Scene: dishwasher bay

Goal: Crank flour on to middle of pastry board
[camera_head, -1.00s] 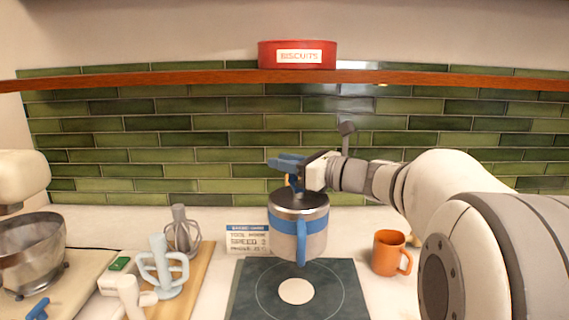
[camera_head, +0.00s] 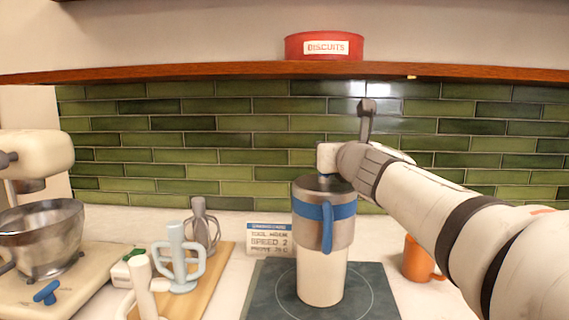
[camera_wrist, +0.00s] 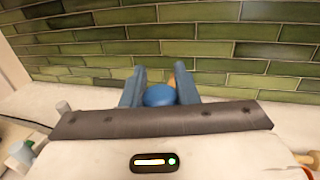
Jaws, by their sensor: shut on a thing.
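The steel flour sifter (camera_head: 308,232) with a blue band and blue handle is upright above the dark pastry board (camera_head: 262,300). A pale column (camera_head: 320,280), seemingly falling flour, spans from under the sifter to the ringed middle of the board. My gripper is at the sifter's top; its fingers are hidden in the head view, where its white body (camera_head: 326,157) shows. In the wrist view my gripper (camera_wrist: 158,84) has its blue fingers on either side of a rounded blue knob (camera_wrist: 158,95), apparently the crank's, and is shut on it.
An orange mug (camera_head: 416,262) stands to the right, partly behind my arm. A recipe card (camera_head: 270,240) stands behind the board. To the left are a wooden board (camera_head: 210,270) with mixer attachments and a stand mixer with a steel bowl (camera_head: 40,232). A red biscuit tin (camera_head: 325,46) sits on the shelf.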

